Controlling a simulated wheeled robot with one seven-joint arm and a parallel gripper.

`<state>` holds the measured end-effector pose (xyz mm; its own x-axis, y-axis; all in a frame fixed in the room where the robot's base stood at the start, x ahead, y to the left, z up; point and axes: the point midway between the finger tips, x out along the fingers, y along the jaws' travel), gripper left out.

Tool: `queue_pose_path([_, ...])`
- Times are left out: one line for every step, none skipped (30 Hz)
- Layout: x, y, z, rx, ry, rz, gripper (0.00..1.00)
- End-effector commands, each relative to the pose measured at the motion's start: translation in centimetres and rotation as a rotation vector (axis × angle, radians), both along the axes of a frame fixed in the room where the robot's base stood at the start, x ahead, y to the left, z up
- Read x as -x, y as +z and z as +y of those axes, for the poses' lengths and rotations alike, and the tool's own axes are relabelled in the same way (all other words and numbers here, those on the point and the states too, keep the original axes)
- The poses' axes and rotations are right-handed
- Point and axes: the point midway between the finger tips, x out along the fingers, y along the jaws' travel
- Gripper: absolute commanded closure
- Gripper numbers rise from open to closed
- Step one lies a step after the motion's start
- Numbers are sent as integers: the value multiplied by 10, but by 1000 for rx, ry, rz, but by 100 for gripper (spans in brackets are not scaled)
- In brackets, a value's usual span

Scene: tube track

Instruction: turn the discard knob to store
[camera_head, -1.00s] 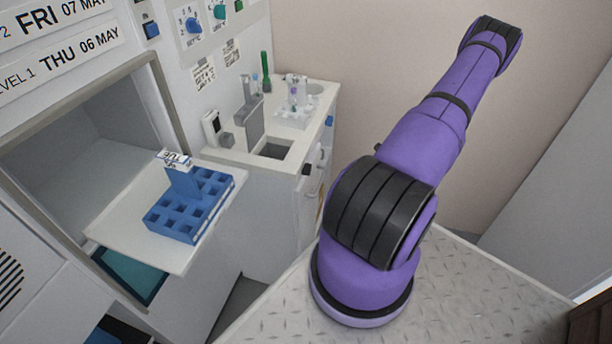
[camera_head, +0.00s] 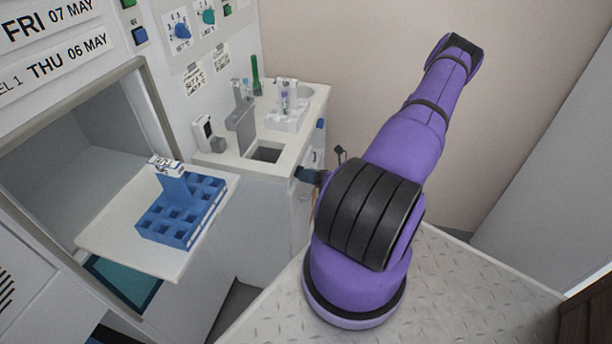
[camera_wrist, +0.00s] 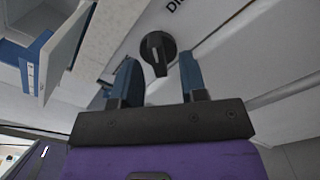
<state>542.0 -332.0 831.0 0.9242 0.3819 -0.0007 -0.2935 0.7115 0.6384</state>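A black knob (camera_wrist: 157,50) with a raised ridge across its face sits on a pale panel in the wrist view. Part of a printed label beginning "DI" shows above it, cut off by the frame's top edge. My gripper (camera_wrist: 159,74) is open, with one blue finger on each side of the knob's lower part in the picture. I cannot tell whether either finger touches it. In the head view a dark blue part, apparently of my gripper (camera_head: 308,175), shows at the side of the counter. My purple arm hides the rest, and the knob is not visible there.
The white counter (camera_head: 222,160) with a square opening stands left of my arm. A blue rack (camera_head: 180,212) rests on a pulled-out white shelf (camera_head: 110,235).

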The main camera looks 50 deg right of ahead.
Motion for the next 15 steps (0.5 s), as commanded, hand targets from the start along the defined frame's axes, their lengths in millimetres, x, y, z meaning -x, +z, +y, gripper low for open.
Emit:
queue_pose_path([-2,0,1,0,1,-1,61])
queue_pose_path([-3,0,1,0,1,-1,61])
queue_pose_path([-4,0,2,0,1,-1,61])
queue_pose_path([-4,0,2,1,1,-1,61])
queue_pose_path([-4,0,2,1,1,-1,61])
queue_pose_path([-4,0,2,1,1,-1,61])
queue_pose_path([-4,0,2,1,1,-1,61])
queue_pose_path([-4,0,2,1,1,-1,61])
queue_pose_path([-4,0,2,1,1,-1,61])
queue_pose_path([-4,0,2,0,1,-1,61])
queue_pose_path([-4,0,2,0,1,-1,65])
queue_pose_path([-4,0,2,0,1,-1,74])
queue_pose_path([-4,0,2,0,1,-1,81])
queue_pose_path([-4,0,2,0,1,-1,88])
queue_pose_path([-4,0,2,0,1,-1,97])
